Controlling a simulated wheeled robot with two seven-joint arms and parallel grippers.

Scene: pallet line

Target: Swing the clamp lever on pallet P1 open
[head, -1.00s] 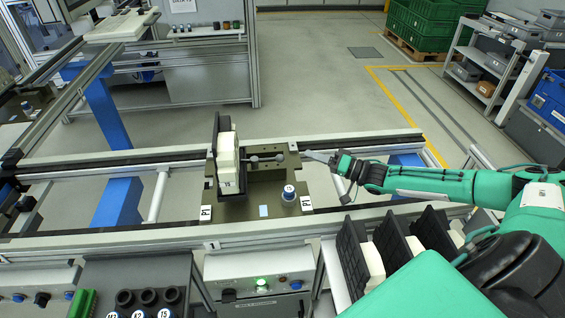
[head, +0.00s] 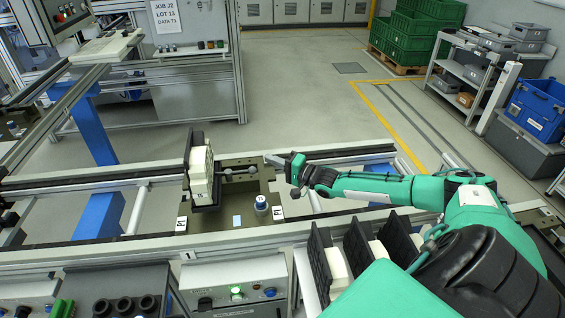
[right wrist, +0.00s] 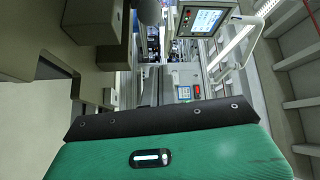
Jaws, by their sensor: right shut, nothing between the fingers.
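Pallet P1 (head: 232,216) is a dark olive plate on the conveyor rails. A white block (head: 199,172) with a black back plate stands upright at its left side. The clamp lever (head: 238,171), a grey rod with a round knob, points right from the block across the plate. My right gripper (head: 269,159) is shut and empty, its tips just right of and slightly beyond the knob. They look close to it; I cannot tell whether they touch. The lever cannot be made out in the right wrist view. My left gripper is out of view.
A blue-topped knob (head: 261,203) stands on the pallet's right part. Several black plates with white blocks (head: 367,250) stand in front, below my right arm. A control box (head: 236,284) with a lit green button is at the front. Open floor lies behind the rails.

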